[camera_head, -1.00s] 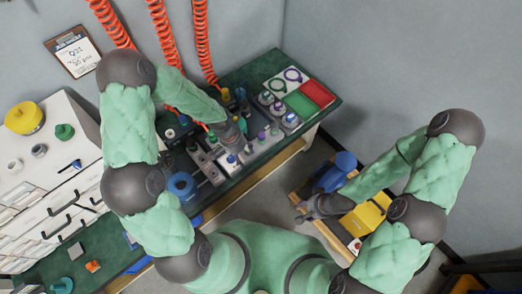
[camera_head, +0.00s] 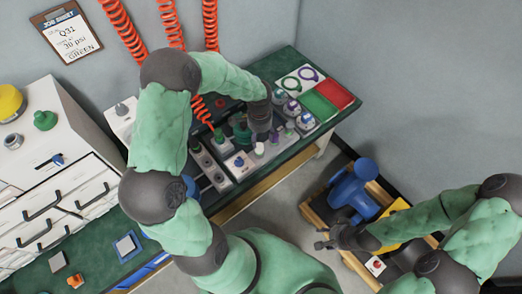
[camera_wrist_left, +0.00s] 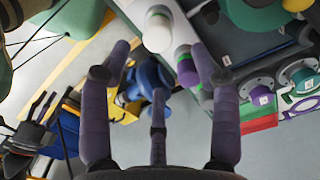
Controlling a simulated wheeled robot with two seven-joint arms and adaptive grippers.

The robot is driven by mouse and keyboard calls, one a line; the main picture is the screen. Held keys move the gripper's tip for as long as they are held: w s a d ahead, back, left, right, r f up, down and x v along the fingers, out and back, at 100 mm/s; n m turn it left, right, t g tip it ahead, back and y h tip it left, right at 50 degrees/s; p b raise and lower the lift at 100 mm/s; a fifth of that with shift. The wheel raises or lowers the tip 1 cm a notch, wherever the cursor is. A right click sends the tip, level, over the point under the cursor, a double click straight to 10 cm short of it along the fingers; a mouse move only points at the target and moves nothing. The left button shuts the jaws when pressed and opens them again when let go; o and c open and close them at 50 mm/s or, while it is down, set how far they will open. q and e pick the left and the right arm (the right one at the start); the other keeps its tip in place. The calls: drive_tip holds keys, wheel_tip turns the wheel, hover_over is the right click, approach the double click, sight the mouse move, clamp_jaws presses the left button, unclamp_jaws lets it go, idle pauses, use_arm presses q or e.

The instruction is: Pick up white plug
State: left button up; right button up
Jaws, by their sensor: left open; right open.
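A white plug (camera_head: 259,149) stands in the row of plugs on the green bench, close to my left gripper. It also shows in the left wrist view as a pale rounded cylinder (camera_wrist_left: 157,38) just past the fingers. My left gripper (camera_head: 260,126) is open over the bench; its spread fingers (camera_wrist_left: 157,78) show nothing between them, and they look apart from the plug. A purple and white plug (camera_wrist_left: 187,66) is right beside it, near one finger. My right gripper (camera_head: 330,238) is open and empty near the wooden crate's edge.
Other coloured plugs and fittings crowd the bench, including a green one (camera_head: 219,138) and a blue-topped one (camera_head: 239,162). A green, white and red board (camera_head: 322,105) lies at the far end. A crate (camera_head: 312,213) with blue and yellow things stands right.

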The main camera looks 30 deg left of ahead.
sight(259, 145)
use_arm(q)
wheel_tip(259, 145, down, 4)
drive_tip(key=shift+r+b, duration=0.15)
drive_tip(key=shift+b, duration=0.35)
drive_tip(key=shift+s+a+f+b, duration=0.15)
drive_tip(key=shift+f+b, duration=0.55)
drive_tip(key=shift+f, duration=0.6)
drive_tip(key=shift+s+d+f+b, duration=0.1)
drive_tip(key=shift+f+b, duration=0.6)
drive_tip(key=shift+f, duration=0.6)
clamp_jaws()
